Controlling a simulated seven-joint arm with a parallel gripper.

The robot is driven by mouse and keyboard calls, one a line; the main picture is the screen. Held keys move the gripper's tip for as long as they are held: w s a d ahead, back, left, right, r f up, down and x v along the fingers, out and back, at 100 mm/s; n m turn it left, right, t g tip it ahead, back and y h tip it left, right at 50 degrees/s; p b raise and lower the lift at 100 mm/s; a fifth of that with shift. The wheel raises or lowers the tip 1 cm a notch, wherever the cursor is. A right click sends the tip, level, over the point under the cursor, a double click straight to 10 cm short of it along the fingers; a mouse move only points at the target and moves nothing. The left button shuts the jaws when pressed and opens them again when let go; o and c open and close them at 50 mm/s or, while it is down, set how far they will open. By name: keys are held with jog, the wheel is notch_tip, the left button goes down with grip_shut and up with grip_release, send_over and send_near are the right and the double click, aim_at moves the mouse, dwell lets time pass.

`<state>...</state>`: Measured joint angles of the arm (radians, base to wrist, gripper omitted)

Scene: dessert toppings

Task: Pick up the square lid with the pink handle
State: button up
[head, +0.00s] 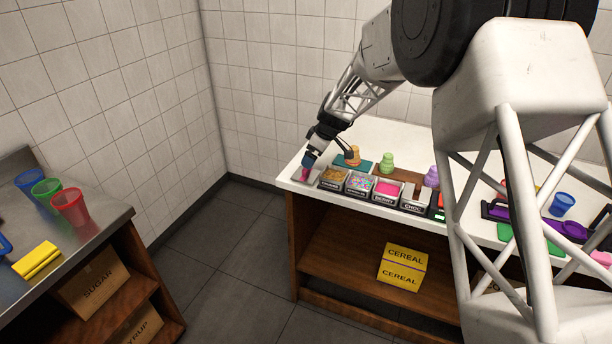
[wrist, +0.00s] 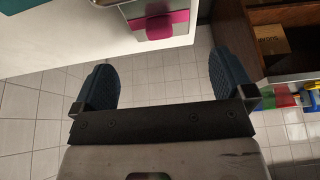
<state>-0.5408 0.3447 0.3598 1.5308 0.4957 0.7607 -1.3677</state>
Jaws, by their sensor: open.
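A pink piece (head: 305,174), likely the lid's handle, shows at the left end of the white counter, just under my gripper (head: 309,160). The lid's plate is too small and covered to make out there. In the wrist view a pink handle (wrist: 158,27) stands out near the top, beside a grey box-like surface at the counter's edge. My gripper (wrist: 163,68) is open, with its two dark blue fingers wide apart and nothing between them. The pink handle is ahead of the fingertips, not between them.
Topping bins (head: 360,183) stand in a row to the right of my gripper. A teal board (head: 341,161) with an orange item lies behind them. Green and purple stacked pieces stand further right. A steel table (head: 90,235) with cups is at the left, across open floor.

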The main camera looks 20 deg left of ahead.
aim_at(306, 173)
dwell(0.3)
jog(key=shift+x, duration=1.35)
jog(key=shift+x, duration=2.6)
jog(key=shift+c, duration=0.2)
jog(key=c, duration=0.6)
jog(key=shift+r, duration=0.1)
